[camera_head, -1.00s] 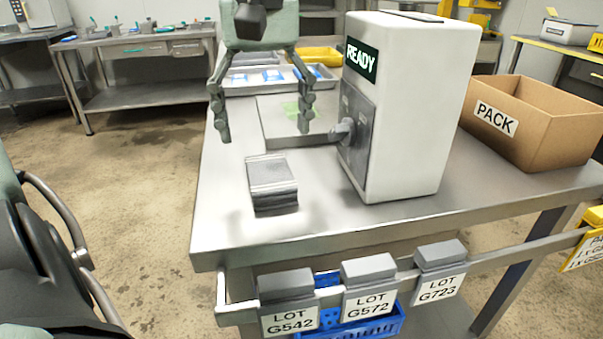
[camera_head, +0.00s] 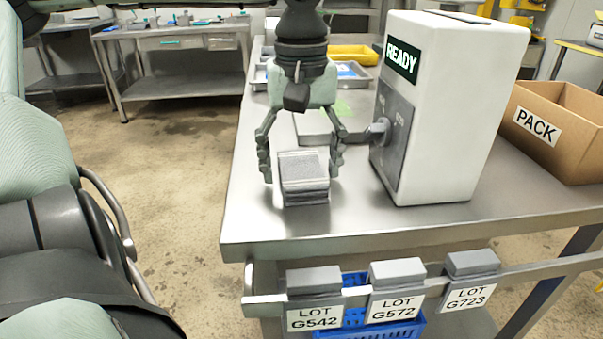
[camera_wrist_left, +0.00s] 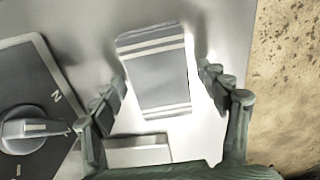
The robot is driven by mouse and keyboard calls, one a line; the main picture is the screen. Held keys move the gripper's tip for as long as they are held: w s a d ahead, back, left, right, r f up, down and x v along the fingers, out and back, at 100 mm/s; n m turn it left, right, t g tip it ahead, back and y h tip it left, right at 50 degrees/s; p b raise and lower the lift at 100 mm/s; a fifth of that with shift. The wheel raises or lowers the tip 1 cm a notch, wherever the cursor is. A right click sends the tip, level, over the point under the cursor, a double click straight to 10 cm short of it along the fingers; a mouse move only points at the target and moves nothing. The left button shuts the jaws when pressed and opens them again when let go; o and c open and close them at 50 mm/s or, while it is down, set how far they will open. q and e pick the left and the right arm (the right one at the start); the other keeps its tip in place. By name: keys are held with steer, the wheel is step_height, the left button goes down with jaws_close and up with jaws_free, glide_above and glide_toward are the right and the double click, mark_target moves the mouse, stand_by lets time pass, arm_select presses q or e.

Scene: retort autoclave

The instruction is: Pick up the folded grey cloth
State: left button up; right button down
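The folded grey cloth (camera_head: 303,178) is a small stacked block with pale stripes, lying near the left side of the steel table. My left gripper (camera_head: 301,172) is open, with one finger on each side of the cloth. In the left wrist view the cloth (camera_wrist_left: 158,72) lies between the spread fingertips (camera_wrist_left: 163,82), with a visible gap on both sides. I cannot tell whether the fingertips are fully down at the cloth's height. My right gripper is not in view.
A white READY machine (camera_head: 440,110) with a protruding knob (camera_head: 379,130) stands close right of the gripper. A PACK carton (camera_head: 562,160) is at the right. Trays (camera_head: 363,84) lie behind. LOT tags (camera_head: 314,318) hang on the front rail (camera_head: 345,297). Bare tabletop (camera_head: 270,225) lies in front.

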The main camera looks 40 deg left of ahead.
mark_target(302, 166)
arm_select(q)
steer(key=c, duration=0.9)
steer(key=shift+o, duration=0.2)
steer(key=shift+r, duration=0.1)
steer(key=shift+r, duration=0.2)
step_height(302, 166, up, 4)
steer(key=shift+f, duration=0.1)
steer(key=w+a+r, duration=0.3)
steer(key=a+r, duration=0.3)
steer(key=a, duration=0.5)
steer(key=shift+r, duration=0.3)
steer(key=shift+w+a, duration=0.1)
